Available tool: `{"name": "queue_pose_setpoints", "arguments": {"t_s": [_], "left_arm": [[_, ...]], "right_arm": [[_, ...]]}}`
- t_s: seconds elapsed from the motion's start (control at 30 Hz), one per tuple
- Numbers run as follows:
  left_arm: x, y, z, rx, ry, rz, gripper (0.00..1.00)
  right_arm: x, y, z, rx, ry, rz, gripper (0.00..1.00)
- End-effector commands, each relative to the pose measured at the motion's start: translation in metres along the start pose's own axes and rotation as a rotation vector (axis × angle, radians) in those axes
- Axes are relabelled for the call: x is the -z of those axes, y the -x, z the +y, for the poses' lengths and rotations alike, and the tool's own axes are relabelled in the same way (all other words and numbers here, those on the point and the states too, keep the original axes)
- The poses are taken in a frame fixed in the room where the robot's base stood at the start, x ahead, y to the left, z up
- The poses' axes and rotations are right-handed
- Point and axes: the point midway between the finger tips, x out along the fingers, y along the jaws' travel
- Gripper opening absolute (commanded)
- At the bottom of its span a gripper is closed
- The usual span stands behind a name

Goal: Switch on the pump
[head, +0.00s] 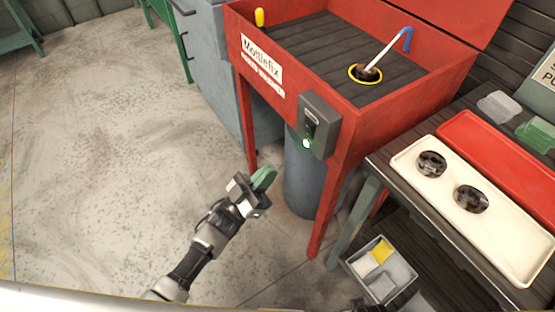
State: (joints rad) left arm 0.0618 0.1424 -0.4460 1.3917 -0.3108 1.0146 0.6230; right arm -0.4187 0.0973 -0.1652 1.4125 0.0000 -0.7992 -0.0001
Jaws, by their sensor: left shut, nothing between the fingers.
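A dark grey switch box (319,124) is fixed to the front right corner of the red parts washer (345,117). It has a dark switch on its face and a small pale green light (306,143) near its lower edge. My left gripper (264,179) is shut and empty, with green at its fingertips. It is below and to the left of the switch box in the picture, apart from it. Whether the switch is on or off is too small to tell. My right gripper is not in view.
A blue-grey drum (304,180) stands under the washer. A blue-tipped spout and yellow-ringed drain (365,74) are in its basin. At right, a bench carries a cream tray (510,232) with two dark round parts and a red tray (500,155). The floor at left is clear.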

Motion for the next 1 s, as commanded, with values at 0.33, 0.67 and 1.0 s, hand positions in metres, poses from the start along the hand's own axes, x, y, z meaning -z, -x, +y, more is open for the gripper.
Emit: {"name": "queue_pose_setpoints", "arguments": {"t_s": [0.33,0.67,1.0], "left_arm": [[-0.006,0.032,0.000,0.000,0.001,0.000,0.00],[-0.006,0.032,0.000,0.000,0.001,0.000,0.00],[-0.015,0.039,-0.006,0.067,-0.012,-0.060,0.00]], "right_arm": [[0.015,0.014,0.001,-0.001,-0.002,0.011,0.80],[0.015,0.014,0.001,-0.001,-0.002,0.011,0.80],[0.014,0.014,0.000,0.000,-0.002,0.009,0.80]]}}
